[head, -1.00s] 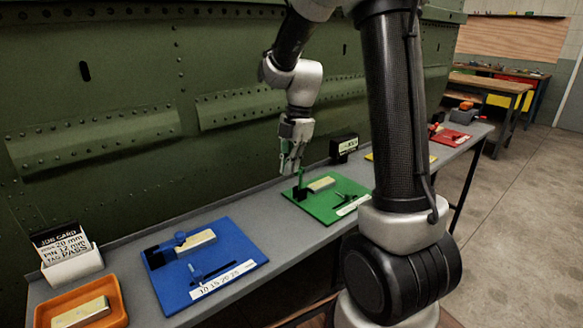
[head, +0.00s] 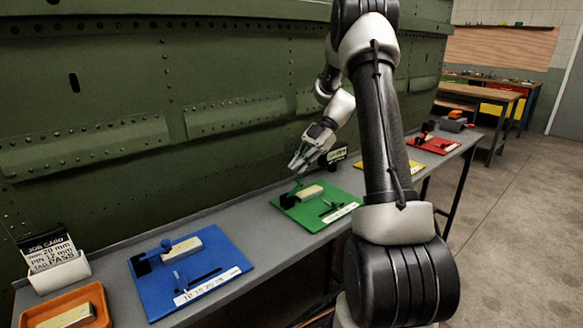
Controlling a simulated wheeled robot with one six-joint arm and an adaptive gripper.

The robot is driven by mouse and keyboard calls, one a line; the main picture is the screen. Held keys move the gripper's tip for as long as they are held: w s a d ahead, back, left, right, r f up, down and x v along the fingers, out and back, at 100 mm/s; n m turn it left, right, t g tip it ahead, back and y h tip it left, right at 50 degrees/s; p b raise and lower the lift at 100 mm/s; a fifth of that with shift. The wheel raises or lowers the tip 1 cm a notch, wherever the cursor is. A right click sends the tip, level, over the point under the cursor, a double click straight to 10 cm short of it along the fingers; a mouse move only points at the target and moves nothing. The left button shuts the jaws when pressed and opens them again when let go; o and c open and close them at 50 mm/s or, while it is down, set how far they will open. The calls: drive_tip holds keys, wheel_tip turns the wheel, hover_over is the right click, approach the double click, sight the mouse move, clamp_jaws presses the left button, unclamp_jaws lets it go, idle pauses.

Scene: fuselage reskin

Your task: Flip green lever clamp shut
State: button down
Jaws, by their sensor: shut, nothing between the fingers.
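The green board (head: 339,195) lies on the grey bench, with a dark clamp block (head: 289,201) at its left end and a pale metal bar (head: 312,191) beside it. The clamp's green lever (head: 300,183) shows only as a small piece near my fingertips. I cannot tell its exact angle or whether it is fully down. My gripper (head: 293,169) is shut and empty. It slants down to the left just above the clamp. I cannot tell whether the fingertips touch the lever.
A blue board (head: 225,240) with its own clamp and bar is at the left. An orange tray (head: 92,292) and a job card holder (head: 60,277) are farther left. A yellow board (head: 410,168) and a red board (head: 433,146) lie to the right. The green riveted panel (head: 130,110) stands behind.

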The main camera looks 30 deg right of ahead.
drive_tip(key=shift+w+d+f, duration=0.1)
drive_tip(key=shift+d, duration=0.25)
drive_tip(key=shift+a, duration=0.1)
drive_tip(key=shift+s+a+f, duration=0.25)
drive_tip(key=shift+a+f, duration=0.1)
drive_tip(key=shift+a, duration=0.3)
